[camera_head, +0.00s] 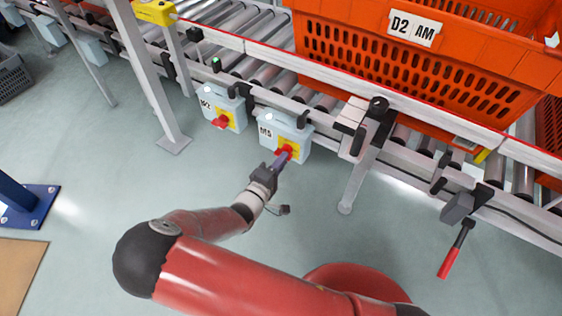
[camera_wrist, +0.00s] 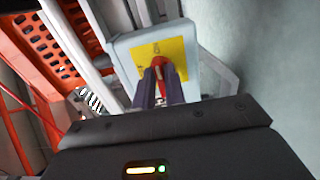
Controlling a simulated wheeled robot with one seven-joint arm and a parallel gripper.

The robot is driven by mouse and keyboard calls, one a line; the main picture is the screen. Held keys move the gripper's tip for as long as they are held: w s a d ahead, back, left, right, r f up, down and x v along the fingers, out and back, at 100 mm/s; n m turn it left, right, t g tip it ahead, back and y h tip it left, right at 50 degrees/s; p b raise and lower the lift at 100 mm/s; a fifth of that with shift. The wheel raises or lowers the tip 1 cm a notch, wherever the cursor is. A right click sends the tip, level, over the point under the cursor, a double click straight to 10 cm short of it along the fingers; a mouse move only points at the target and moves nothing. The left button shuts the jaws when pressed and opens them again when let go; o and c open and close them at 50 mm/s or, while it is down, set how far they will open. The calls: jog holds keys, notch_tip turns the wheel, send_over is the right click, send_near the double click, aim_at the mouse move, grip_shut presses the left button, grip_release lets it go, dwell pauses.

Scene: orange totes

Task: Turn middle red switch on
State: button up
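The switch box labelled M5 (camera_head: 284,132) is light blue-grey with a yellow plate and hangs on the conveyor's side rail. Its red switch (camera_head: 286,150) is partly hidden by my gripper (camera_head: 279,161) in the head view. In the wrist view the red switch (camera_wrist: 161,66) shows at and between the fingertips of my gripper (camera_wrist: 160,76), in front of the yellow plate (camera_wrist: 163,58). The fingers are close together around the red knob; whether they press on it is not clear. A second similar box (camera_head: 222,106) with a red switch (camera_head: 221,121) is to its left.
An orange tote (camera_head: 425,66) labelled D2 AM stands on the roller conveyor above. A conveyor leg (camera_head: 357,184) is right of the M5 box. A red-handled lever (camera_head: 457,251) hangs at the right. The floor around my arm is clear.

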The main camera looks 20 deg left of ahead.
jog(key=o, duration=0.4)
jog(key=v, duration=0.7)
jog(key=shift+s, duration=0.4)
jog(key=shift+a, duration=0.1)
